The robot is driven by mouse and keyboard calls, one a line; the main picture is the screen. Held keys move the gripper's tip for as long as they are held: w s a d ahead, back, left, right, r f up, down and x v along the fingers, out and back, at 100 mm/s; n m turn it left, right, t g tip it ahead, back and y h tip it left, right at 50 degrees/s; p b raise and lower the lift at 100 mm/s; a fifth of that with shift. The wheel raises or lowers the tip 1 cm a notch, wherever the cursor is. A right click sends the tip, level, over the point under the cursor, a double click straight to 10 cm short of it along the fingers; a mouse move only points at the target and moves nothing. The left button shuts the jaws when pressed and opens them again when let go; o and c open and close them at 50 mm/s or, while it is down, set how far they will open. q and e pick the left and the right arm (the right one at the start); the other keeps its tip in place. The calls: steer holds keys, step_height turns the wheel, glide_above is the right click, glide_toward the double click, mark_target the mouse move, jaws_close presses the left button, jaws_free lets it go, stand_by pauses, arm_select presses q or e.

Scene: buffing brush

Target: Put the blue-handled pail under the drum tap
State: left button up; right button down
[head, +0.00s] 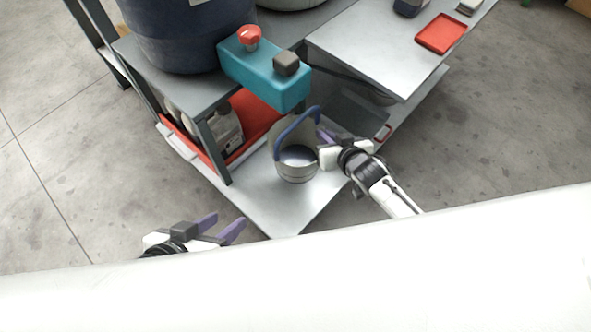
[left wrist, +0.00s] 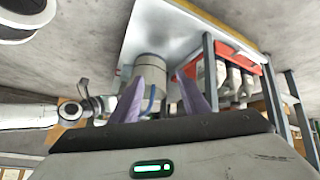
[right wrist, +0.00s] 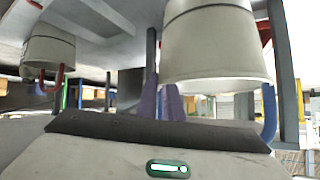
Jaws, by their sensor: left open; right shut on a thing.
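The blue-handled pail (head: 297,172) is a pale grey bucket with its blue handle (head: 291,126) raised. It is over the silver lower deck; I cannot tell if it touches it. My right gripper (head: 326,139) is shut on the pail at its right side near the rim. The pail fills the upper middle of the right wrist view (right wrist: 215,48). The dark blue drum (head: 180,38) stands on the grey stand, with a teal block (head: 262,78) bearing a red knob (head: 249,37) in front. The tap outlet is hidden. My left gripper (head: 220,228) is open and empty, apart at lower left.
A red tray (head: 262,118) with jugs (head: 226,132) lies under the stand. A stand leg (head: 214,152) rises left of the pail. A silver table (head: 375,45) with a small red tray (head: 441,33) is at right. Another pail with a red handle (right wrist: 48,48) shows in the right wrist view.

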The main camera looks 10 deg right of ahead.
steer(key=shift+s, duration=0.1)
arm_select(q)
steer(key=d+r+h+b, duration=0.1)
steer(key=b, duration=0.1)
steer(key=d+r+t+b, duration=0.1)
steer(key=r+b, duration=0.1)
steer(key=d+r+t+h+b, duration=0.1)
steer(key=b, duration=0.1)
steer(key=shift+w+d+r+h, duration=0.25)
steer(key=shift+w+h, duration=0.05)
steer(key=shift+w, duration=0.05)
arm_select(e)
step_height(320, 180, down, 10)
steer(key=shift+r, duration=0.2)
steer(key=shift+s+f, duration=0.1)
steer(key=c, duration=2.3)
jaws_free()
steer(key=shift+s+f, duration=0.1)
steer(key=shift+f, duration=0.05)
steer(key=o, duration=0.4)
